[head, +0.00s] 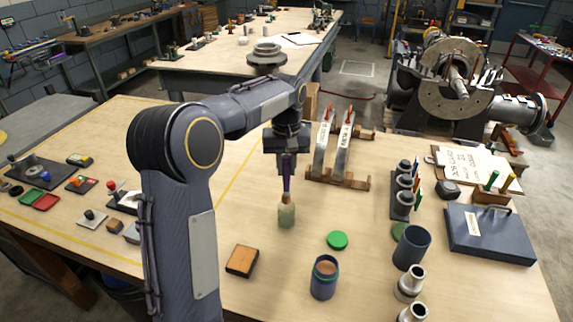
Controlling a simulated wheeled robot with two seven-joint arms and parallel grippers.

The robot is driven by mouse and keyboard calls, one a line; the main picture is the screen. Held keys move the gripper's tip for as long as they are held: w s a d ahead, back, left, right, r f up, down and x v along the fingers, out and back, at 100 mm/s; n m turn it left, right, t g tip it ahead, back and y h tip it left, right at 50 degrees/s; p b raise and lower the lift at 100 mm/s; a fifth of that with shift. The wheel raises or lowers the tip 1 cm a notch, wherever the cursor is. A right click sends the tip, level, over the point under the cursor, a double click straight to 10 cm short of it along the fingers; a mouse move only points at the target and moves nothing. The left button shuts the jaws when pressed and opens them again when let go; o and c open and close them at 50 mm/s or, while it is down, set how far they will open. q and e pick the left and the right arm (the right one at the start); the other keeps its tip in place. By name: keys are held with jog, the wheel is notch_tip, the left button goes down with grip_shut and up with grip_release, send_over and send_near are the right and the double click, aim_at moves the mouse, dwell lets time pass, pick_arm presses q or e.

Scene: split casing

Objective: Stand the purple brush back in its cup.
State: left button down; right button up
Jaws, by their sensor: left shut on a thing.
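My left gripper (286,160) points down over the middle of the table, shut on the purple brush (286,184). The brush is upright, its purple handle in the jaws and a tan tapered part below. A pale green block-like part (286,216) is directly beneath; I cannot tell whether it is the brush's head or a small vessel, nor whether it touches the table. A dark blue open cup (411,247) stands to the right, apart from the brush. My right gripper is not in view.
A blue jar (324,278) with tan contents stands in front, near a green disc (337,240) and an orange-topped block (242,261). A rack with upright plates (338,180) is close behind right. Grey metal cylinders (409,283) and a blue case (488,234) are further right.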

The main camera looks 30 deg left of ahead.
aim_at(287, 190)
pick_arm(q)
jog(key=shift+f+b, duration=1.6)
jog(key=shift+f, duration=1.4)
jog(key=c, duration=1.2)
grip_release()
jog(key=shift+r, duration=0.1)
notch_tip(287, 190, up, 7)
jog(key=shift+f, duration=0.1)
jog(key=shift+r, duration=0.45)
jog(key=shift+s, duration=0.15)
